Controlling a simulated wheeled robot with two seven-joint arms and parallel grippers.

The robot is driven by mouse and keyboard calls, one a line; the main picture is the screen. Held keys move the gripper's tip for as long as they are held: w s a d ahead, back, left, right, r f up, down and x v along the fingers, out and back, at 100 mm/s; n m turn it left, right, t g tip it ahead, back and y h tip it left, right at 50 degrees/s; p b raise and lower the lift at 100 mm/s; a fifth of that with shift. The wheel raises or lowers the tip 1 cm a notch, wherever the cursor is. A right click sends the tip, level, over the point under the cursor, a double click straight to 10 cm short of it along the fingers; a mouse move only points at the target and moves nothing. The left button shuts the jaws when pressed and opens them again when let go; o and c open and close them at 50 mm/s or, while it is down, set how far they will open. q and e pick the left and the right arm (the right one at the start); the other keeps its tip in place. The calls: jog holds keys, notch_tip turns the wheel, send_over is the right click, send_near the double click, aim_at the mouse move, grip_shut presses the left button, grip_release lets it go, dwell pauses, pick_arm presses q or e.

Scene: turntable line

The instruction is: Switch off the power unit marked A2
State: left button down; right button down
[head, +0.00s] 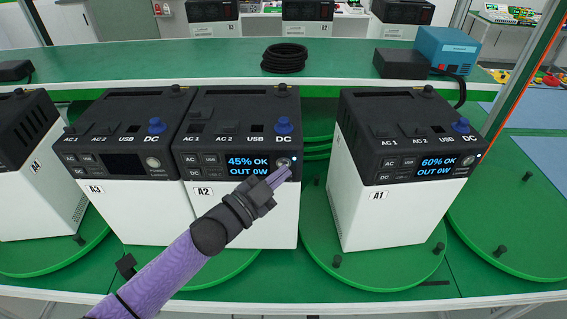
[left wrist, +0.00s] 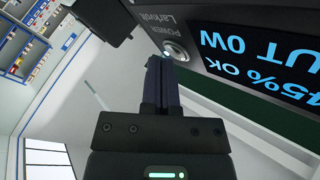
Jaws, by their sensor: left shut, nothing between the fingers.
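The power unit marked A2 (head: 240,222) is a white box with a black top, standing on a green turntable. Its screen (head: 248,165) is lit and reads 45% OK, OUT 0W; it also shows upside down in the left wrist view (left wrist: 265,60). Its round power button (head: 283,162) is at the right of the screen, with a small white light beside it. The button shows in the left wrist view (left wrist: 176,50). My left gripper (head: 280,174) is shut and empty, its tips at or just below the button; contact cannot be told. My right gripper is not in view.
Unit A3 (head: 140,215), screen dark, stands close against A2 on the left. Unit A1 (head: 390,215), screen lit at 60% OK, stands to the right across a gap. Unit A4 (head: 30,190) is at the far left. A coiled black cable (head: 284,58) lies behind.

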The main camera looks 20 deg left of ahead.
pick_arm(q)
jog(key=shift+w, duration=0.3)
dwell(0.6)
jog(key=shift+s, duration=0.1)
jog(key=shift+s+d+p, duration=0.15)
jog(key=shift+s+p, duration=0.15)
jog(key=shift+s, duration=0.35)
jog(key=s+p, duration=0.1)
jog(key=s, duration=0.1)
jog(key=s+d+p, duration=0.1)
jog(key=s, duration=0.1)
jog(key=shift+s+d, duration=0.2)
jog(key=shift+s, duration=0.2)
